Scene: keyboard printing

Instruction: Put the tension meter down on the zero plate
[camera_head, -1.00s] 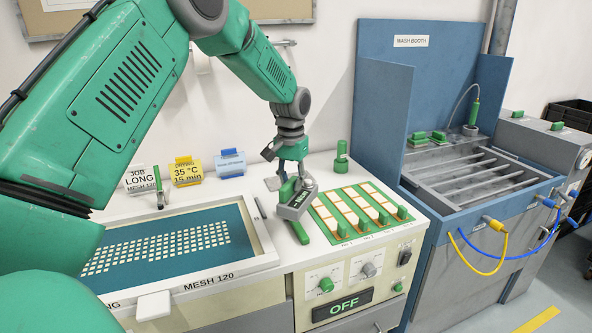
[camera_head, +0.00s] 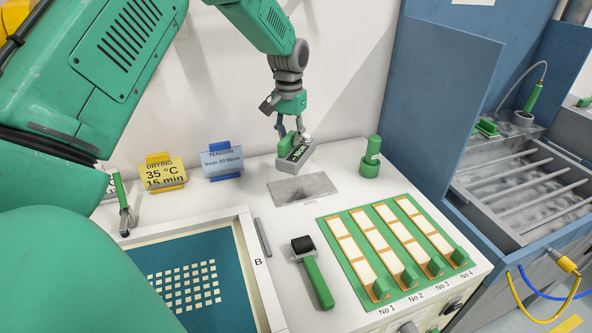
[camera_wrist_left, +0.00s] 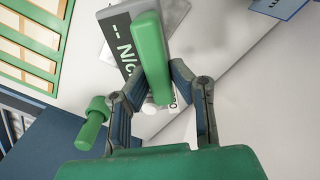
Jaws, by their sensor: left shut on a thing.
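The tension meter (camera_head: 295,153) is a grey block with a dark display and a green handle. My left gripper (camera_head: 291,132) is shut on its handle and holds it up over the back of the worktop. In the left wrist view the meter (camera_wrist_left: 118,38) shows "N/c" on its display, and the fingers (camera_wrist_left: 163,88) close on the green handle (camera_wrist_left: 150,50). The zero plate (camera_head: 303,189) is a flat, mottled grey plate on the white worktop. In the head view the meter appears just above the plate's far edge, apart from it. My right gripper is out of view.
A green-handled roller (camera_head: 316,275) lies in front of the plate. A green bottle-like item (camera_head: 371,157) stands to its right. A green rack of strips (camera_head: 396,249) is at front right, a framed screen (camera_head: 250,270) at front left. The blue wash booth (camera_head: 440,85) rises at right.

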